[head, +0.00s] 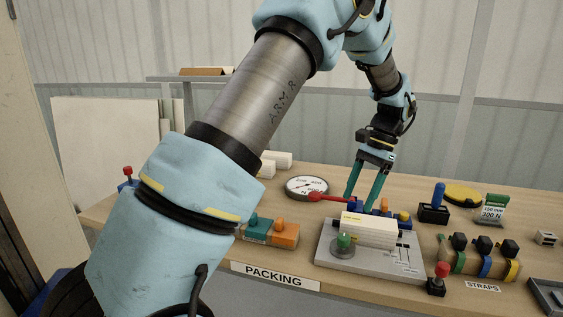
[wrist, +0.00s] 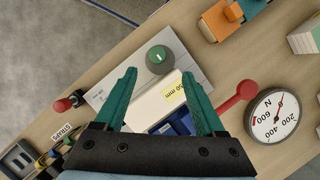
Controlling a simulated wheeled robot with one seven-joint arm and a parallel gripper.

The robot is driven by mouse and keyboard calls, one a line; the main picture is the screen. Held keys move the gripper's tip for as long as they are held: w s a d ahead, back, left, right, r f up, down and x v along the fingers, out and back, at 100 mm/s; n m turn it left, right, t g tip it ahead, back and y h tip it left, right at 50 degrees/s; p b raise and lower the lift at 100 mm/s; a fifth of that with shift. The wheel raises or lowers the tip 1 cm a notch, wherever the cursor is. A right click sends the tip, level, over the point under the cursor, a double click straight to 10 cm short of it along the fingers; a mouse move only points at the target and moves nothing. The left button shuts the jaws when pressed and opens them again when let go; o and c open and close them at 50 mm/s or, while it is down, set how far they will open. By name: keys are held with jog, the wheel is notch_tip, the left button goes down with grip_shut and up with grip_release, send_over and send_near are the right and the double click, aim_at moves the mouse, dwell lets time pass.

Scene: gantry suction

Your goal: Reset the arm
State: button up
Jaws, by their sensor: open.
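My gripper (head: 366,184) has two teal fingers that point down over the workbench. It is open, and nothing shows gripped between the fingers. In the wrist view the fingers (wrist: 160,92) spread over a grey plate with a green knob and a cream block. The cream block (head: 369,229) lies on the grey plate (head: 330,250), and the green knob (head: 344,241) stands in front of it. Blue parts (wrist: 178,125) show behind the block, close to the fingertips; whether the fingers touch them I cannot tell. My arm crosses the left and top of the head view.
A round dial gauge (head: 307,186) with a red handle (head: 328,197) lies left of the gripper. Teal and orange blocks (head: 285,234) sit front left. Space above the bench is clear.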

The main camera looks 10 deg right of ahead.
jog(key=w+a+n+h, duration=0.25)
jog(key=a+n, duration=0.35)
jog(key=a, duration=1.3)
jog(key=s+a+n+t+h, duration=0.1)
jog(key=s+a+n+t, duration=0.2)
jog(key=a, duration=1.2)
jog(key=s+n, duration=0.3)
jog(key=s, duration=0.2)
jog(key=shift+s+f+h, duration=0.25)
jog(key=shift+s+h, duration=0.1)
